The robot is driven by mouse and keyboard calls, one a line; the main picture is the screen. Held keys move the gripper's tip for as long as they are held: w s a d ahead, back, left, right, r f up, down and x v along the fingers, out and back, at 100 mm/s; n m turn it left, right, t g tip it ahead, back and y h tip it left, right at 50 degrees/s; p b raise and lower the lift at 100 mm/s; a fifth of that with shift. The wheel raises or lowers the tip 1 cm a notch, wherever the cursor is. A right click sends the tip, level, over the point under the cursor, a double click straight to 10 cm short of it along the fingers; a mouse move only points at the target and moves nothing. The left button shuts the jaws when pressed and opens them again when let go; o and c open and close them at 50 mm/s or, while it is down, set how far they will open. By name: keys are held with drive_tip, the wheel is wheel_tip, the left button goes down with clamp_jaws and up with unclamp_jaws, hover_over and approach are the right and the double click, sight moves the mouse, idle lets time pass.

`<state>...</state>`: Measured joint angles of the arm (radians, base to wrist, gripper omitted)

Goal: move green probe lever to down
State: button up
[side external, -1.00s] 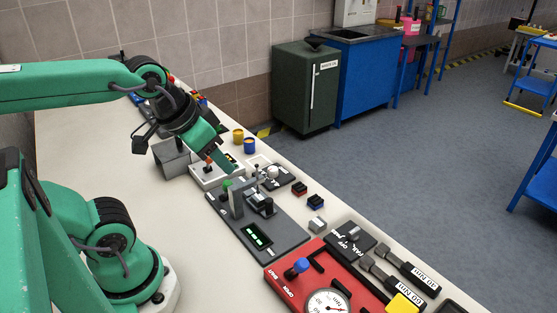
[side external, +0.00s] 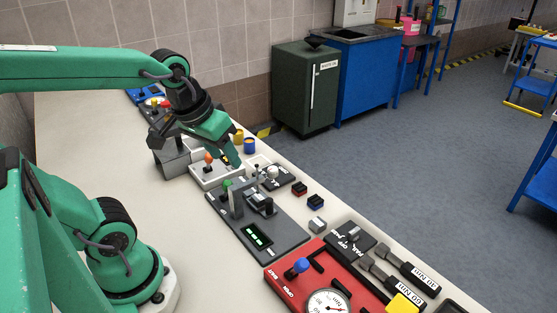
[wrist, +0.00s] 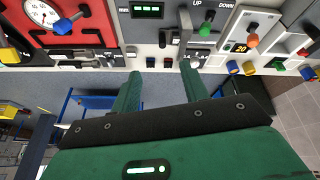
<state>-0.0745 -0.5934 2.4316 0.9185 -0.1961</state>
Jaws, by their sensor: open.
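The green probe lever has a green knob (side external: 227,185) on the dark grey panel (side external: 280,239) with a green display in the side external view. The knob sits beside an upright grey post (side external: 236,203). In the wrist view a green knob (wrist: 232,67) shows below the UP and DOWN labels, right of my fingers. My gripper (side external: 234,160) is above and behind the panel, pointing down over the white panel's far side, apart from the green knob. In the wrist view my two fingers (wrist: 161,68) are spread with nothing between them.
The white panel (side external: 202,178) with an orange knob (side external: 208,157) lies behind the lever panel. A red panel (side external: 275,274) with a gauge (side external: 328,304) and blue knob (side external: 301,265) lies in front. Yellow and blue cups (side external: 249,145) stand near my gripper.

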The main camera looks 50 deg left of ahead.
drive_tip(key=w+a+f+n+g, duration=0.3)
drive_tip(key=w+a+f+n, duration=0.15)
drive_tip(key=n, duration=0.25)
drive_tip(key=n+g, duration=0.2)
drive_tip(key=n, duration=0.5)
hover_over(227, 181)
drive_tip(key=shift+h, duration=0.4)
drive_tip(key=f, duration=0.5)
drive_tip(key=shift+w, duration=0.35)
drive_tip(key=shift+f, duration=0.15)
drive_tip(key=shift+m, duration=0.3)
drive_tip(key=shift+s+f, duration=0.2)
drive_tip(key=shift+f, duration=1.7)
drive_tip(key=shift+s+f, duration=0.15)
drive_tip(key=shift+f, duration=1.75)
drive_tip(key=shift+a, duration=0.1)
clamp_jaws()
